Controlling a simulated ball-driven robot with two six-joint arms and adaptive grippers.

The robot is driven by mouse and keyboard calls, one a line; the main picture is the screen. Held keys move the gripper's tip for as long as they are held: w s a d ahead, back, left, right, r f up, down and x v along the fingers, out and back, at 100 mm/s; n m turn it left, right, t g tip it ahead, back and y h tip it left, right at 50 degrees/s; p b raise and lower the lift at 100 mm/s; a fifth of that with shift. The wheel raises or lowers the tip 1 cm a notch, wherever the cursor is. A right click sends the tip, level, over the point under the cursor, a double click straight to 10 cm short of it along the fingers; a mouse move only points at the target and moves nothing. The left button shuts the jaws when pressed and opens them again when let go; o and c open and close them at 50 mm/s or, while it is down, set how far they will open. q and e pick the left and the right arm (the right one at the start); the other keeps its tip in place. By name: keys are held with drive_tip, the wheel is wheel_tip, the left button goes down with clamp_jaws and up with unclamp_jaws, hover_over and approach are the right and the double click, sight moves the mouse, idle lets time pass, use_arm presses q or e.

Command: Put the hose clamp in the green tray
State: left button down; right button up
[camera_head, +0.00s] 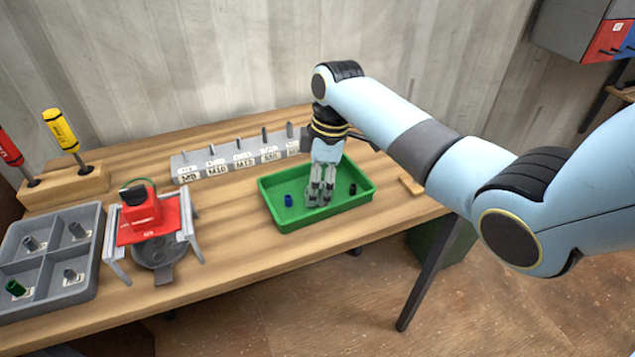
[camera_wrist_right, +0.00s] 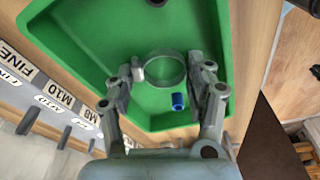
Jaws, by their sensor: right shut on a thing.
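The green tray (camera_head: 315,218) stands on the workbench, and its floor also fills much of the right wrist view (camera_wrist_right: 140,115). The hose clamp, a thin silvery ring with a small screw housing (camera_wrist_right: 138,70), is between the fingers of my right gripper (camera_wrist_right: 168,80). In the head view my right gripper (camera_head: 320,196) points down inside the tray's outline, its fingers shut on the clamp. The clamp is hard to make out there. Whether it touches the tray floor I cannot tell. My left gripper is not in view.
A blue cylinder (camera_head: 288,200) and a small black piece (camera_head: 352,189) lie in the tray. A labelled peg rack (camera_head: 240,160) stands behind it. A red device (camera_head: 150,215), a grey compartment box (camera_head: 85,285) and a screwdriver block (camera_head: 70,187) stand to the left.

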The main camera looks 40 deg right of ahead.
drive_tip(key=shift+f, duration=0.1)
drive_tip(key=o, duration=0.6)
drive_tip(key=r, duration=0.4)
drive_tip(key=d+r, duration=0.1)
drive_tip(key=r, duration=0.3)
drive_tip(key=s+r, duration=0.1)
drive_tip(key=r, duration=0.3)
drive_tip(key=shift+d+b, duration=0.25)
drive_tip(key=shift+b, duration=0.1)
